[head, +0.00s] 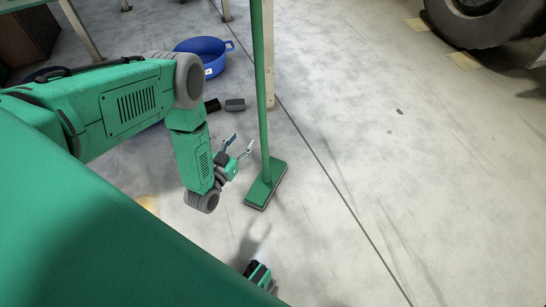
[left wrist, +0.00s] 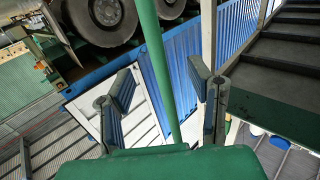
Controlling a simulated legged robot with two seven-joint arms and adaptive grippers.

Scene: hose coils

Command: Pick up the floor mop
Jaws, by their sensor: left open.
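The floor mop (head: 262,90) stands upright in the head view, with a long green handle and a flat green head (head: 266,187) on the floor. The top of its handle is cut off by the picture edge. My left gripper (head: 240,143) is open just left of the lower handle, its fingers pointing up and to the right. In the left wrist view the green handle (left wrist: 153,70) runs slantwise through the gap between the open fingers of my left gripper (left wrist: 164,68). The fingers look apart from it; its depth is hard to tell.
A blue tub (head: 203,55) and small dark blocks (head: 235,105) are on the floor behind my left arm. A post (head: 268,60) stands behind the mop handle. A large tyre (head: 480,20) is at the top right. The floor right of the mop is clear.

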